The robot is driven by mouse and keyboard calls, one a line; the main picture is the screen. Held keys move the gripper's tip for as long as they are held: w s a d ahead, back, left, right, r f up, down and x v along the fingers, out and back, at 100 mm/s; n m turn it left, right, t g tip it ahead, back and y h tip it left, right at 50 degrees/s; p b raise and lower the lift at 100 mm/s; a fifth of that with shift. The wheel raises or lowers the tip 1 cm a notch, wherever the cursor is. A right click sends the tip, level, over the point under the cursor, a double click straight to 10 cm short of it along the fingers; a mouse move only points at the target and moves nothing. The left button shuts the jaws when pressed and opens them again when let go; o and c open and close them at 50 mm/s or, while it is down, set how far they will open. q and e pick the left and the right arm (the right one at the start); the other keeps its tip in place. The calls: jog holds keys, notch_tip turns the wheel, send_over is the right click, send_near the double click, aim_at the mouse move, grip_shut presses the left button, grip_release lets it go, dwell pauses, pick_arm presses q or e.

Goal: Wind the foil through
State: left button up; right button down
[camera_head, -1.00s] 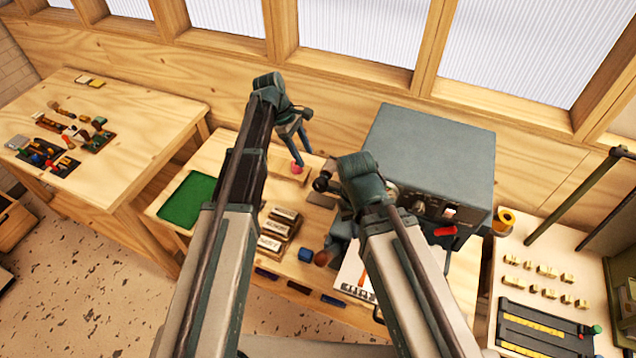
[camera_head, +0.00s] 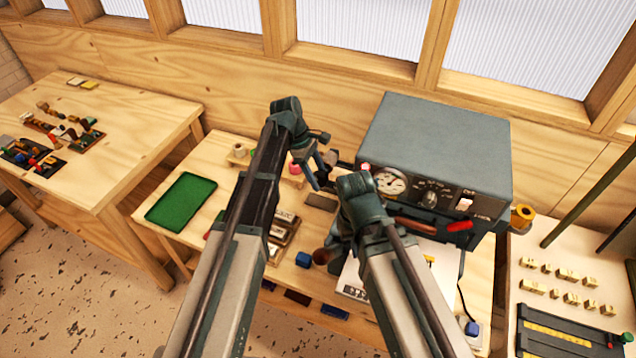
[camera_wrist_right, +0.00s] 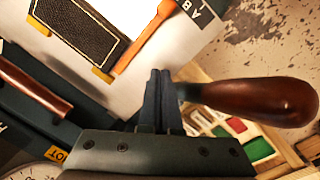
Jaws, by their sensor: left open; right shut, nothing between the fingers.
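The grey press (camera_head: 440,150) stands at the back of the bench, with a gold roll (camera_head: 522,216) at its right side. Pink rolls (camera_head: 295,168) and a pale roll (camera_head: 239,150) stand on a wooden rack left of it. My left gripper (camera_head: 318,178) is open beside the press's left side; its fingertips are partly hidden. My right gripper (camera_wrist_right: 160,95) is shut and empty in the right wrist view, its tips beside a brown wooden handle (camera_wrist_right: 265,100) and above a silver plate. An orange strip (camera_wrist_right: 145,40) lies on that plate. I cannot make out any foil path.
A green tray (camera_head: 181,200) lies at the bench's left. Small brass pieces (camera_head: 560,285) lie on the right table. A second table (camera_head: 130,125) stands left.

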pick_arm(q)
grip_shut()
dwell(0.3)
jog(key=shift+d, duration=0.1)
jog(key=shift+s+d+r+y+p, duration=0.15)
jog(key=shift+y+p, duration=0.6)
jog(key=shift+y, duration=0.05)
pick_arm(e)
jog(key=shift+r, duration=0.65)
pick_arm(q)
jog(key=shift+t+y, duration=0.7)
jog(key=shift+y, duration=0.6)
pick_arm(e)
jog(key=shift+r, duration=0.2)
pick_arm(q)
jog(key=shift+f, duration=0.2)
grip_release()
